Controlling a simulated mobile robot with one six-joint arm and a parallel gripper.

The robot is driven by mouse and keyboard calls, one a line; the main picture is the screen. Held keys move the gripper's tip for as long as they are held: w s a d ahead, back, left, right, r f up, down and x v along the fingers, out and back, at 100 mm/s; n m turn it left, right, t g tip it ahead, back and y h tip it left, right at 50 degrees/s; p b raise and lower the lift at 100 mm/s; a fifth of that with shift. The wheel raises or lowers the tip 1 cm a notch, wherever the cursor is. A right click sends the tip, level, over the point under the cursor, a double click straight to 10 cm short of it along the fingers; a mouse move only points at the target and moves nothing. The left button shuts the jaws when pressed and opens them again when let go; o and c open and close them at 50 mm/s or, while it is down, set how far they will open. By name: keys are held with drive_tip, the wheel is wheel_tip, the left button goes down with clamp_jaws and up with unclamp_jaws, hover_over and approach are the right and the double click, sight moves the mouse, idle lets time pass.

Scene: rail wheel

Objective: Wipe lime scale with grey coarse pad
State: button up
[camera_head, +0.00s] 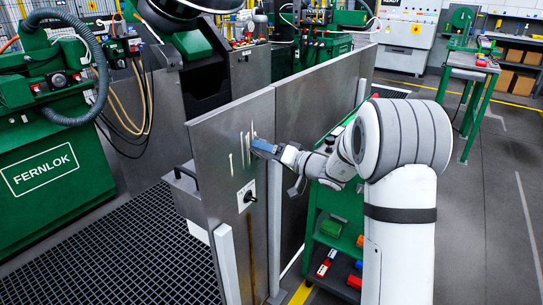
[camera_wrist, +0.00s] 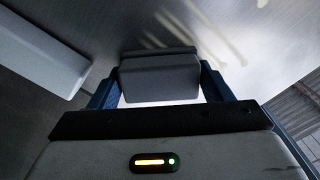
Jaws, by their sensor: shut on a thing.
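Whitish lime scale streaks (camera_head: 243,146) run down the upright steel panel (camera_head: 210,155) in the head view. Pale streaks also show in the wrist view (camera_wrist: 205,38), just beyond the pad. My gripper (camera_head: 262,148) is at the panel, right next to the streaks on their right side. In the wrist view its two blue fingers are shut on a grey block-shaped pad (camera_wrist: 158,78), held between the fingertips. The pad's front face is towards the panel. I cannot tell whether it touches the surface.
A black knob on a white plate (camera_head: 246,196) sits on the panel below the streaks. A pale bar (camera_wrist: 40,50) stands out at left in the wrist view. A green cart (camera_head: 330,232) with boxes is below my arm.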

sight(260, 151)
drive_tip(key=shift+r, duration=0.9)
drive_tip(key=shift+s+a+f+b, duration=0.2)
drive_tip(key=shift+s+a+b, duration=0.3)
drive_tip(key=shift+b, duration=0.6)
drive_tip(key=shift+s+a+r+b, duration=0.2)
drive_tip(key=shift+s+a+b, duration=0.55)
drive_tip(key=shift+b, duration=0.35)
drive_tip(key=shift+s+a+f+b, duration=0.15)
drive_tip(key=shift+s+a+b, duration=0.25)
drive_tip(key=shift+s+b, duration=0.45)
drive_tip(key=shift+s+a+b, duration=0.5)
drive_tip(key=shift+s+b, duration=0.05)
drive_tip(key=shift+b, duration=0.55)
drive_tip(key=s+a+b, duration=0.1)
drive_tip(key=b, duration=0.1)
drive_tip(key=shift+s+b, duration=0.3)
drive_tip(key=shift+s+a+b, duration=0.4)
drive_tip(key=shift+s+b, duration=0.1)
drive_tip(key=shift+b, duration=0.1)
